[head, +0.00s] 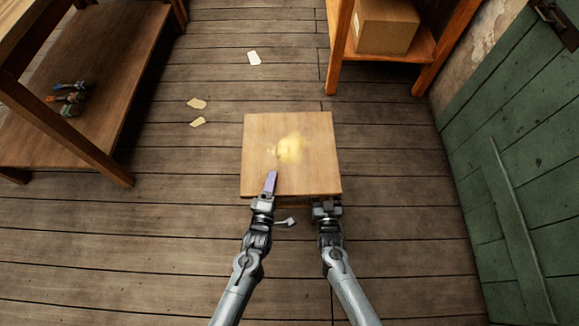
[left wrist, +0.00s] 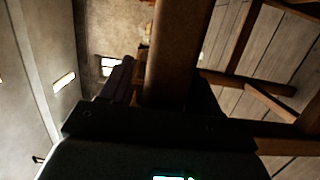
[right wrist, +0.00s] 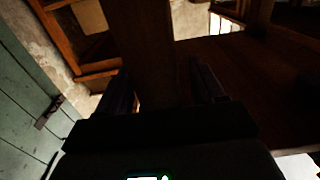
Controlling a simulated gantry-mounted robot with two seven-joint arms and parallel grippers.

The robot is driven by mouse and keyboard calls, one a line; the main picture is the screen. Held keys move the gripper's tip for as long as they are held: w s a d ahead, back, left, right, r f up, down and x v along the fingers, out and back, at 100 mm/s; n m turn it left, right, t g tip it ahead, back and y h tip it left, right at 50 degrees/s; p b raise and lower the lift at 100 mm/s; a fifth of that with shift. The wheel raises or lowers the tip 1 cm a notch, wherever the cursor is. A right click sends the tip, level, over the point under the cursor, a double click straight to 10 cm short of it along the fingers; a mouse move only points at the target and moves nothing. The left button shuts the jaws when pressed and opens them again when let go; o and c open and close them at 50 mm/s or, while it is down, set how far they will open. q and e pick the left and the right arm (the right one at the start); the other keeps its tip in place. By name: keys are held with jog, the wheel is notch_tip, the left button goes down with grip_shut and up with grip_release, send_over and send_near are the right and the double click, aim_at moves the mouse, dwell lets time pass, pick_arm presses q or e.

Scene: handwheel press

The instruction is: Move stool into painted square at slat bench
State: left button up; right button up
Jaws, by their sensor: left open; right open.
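The stool (head: 308,130) shows in the head view as a square wooden top with a pale yellow smudge, standing on the plank floor. My left gripper (head: 268,190) is open at the near left part of the stool; one purple-grey finger shows over the top's near edge. In the left wrist view a wooden bar of the stool (left wrist: 176,60) lies between the fingers. My right gripper (head: 326,205) is open at the near right corner. In the right wrist view a dark wooden stool part (right wrist: 148,50) lies between its fingers. I cannot make out a painted square or slat bench.
A wooden bench (head: 75,110) with a low shelf holding tools (head: 68,97) stands at the left. A shelf unit (head: 341,55) with a box (head: 386,25) is at the back right. A green door (head: 510,150) is at right. Pale scraps (head: 197,103) lie on open floor.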

pick_arm(q)
jog(key=shift+s, duration=0.1)
pick_arm(e)
jog(key=shift+s, duration=0.1)
pick_arm(q)
grip_shut()
pick_arm(e)
grip_shut()
pick_arm(q)
jog(key=shift+r, duration=0.25)
pick_arm(e)
jog(key=shift+r, duration=0.25)
